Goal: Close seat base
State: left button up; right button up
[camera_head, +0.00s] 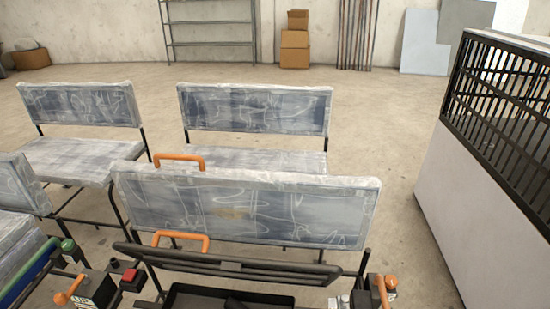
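A dark, narrow seat base panel (235,266) is at the bottom centre, in front of the nearest plastic-wrapped backrest (290,208). The panel looks tilted up at an angle. Below it is a black tray-like frame (200,298), cut off by the lower edge, with a dark shape in it. What lies under the panel is mostly hidden. I make out neither my left nor my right gripper in this view.
Orange handles (182,237) stand by the backrest. Control boxes with orange levers (388,283) flank the seat; the left has a red block (129,275). Other wrapped benches (255,108) stand behind. A barred white partition (480,200) is at right. Floor between is clear.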

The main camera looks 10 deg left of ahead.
aim_at(230, 267)
jog(key=k, duration=1.15)
jog(key=u, duration=0.9)
jog(key=i, duration=1.2)
jog(key=u, duration=0.05)
